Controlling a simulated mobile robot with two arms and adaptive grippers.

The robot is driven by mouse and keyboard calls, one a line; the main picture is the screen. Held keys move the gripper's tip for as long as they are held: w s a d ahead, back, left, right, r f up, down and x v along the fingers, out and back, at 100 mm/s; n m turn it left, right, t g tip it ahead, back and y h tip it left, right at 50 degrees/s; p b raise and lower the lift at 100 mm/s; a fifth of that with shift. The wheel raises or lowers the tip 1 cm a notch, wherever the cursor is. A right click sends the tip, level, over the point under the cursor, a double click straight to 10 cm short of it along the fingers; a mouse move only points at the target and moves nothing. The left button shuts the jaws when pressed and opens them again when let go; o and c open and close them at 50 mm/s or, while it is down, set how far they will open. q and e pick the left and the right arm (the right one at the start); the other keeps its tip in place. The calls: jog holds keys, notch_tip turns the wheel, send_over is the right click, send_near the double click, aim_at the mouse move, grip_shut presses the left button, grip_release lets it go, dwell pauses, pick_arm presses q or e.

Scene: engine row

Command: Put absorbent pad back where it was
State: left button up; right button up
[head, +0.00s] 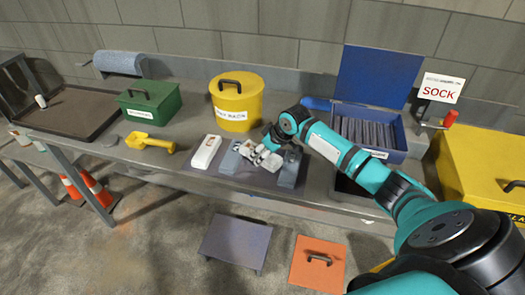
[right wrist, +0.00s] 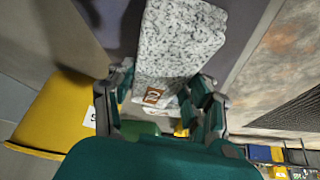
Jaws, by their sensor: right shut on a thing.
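My right gripper (head: 262,152) is over the dark mat at the middle of the bench. In the right wrist view its fingers (right wrist: 163,92) are shut on a speckled white-grey absorbent pad (right wrist: 178,42) with a small brown-orange label. In the head view the gripper partly hides the pad (head: 269,160), and I cannot tell whether it touches the mat. A white block with an orange label (head: 206,152) and a grey piece (head: 230,162) lie left of the gripper. A grey piece (head: 290,169) lies right of it. My left gripper is not in view.
An open blue box (head: 398,142) with grey socks and a SOCK sign (head: 441,89) are right. A yellow container (head: 485,165) stands far right. A grey roll (head: 119,62) lies behind.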

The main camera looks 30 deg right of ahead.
jog(key=o, duration=1.1)
jog(key=shift+f, duration=0.1)
jog(key=shift+o, duration=0.2)
jog(key=shift+r, duration=0.25)
jog(key=b+v, duration=0.1)
jog(key=v, duration=1.1)
jog(key=shift+r, duration=0.35)
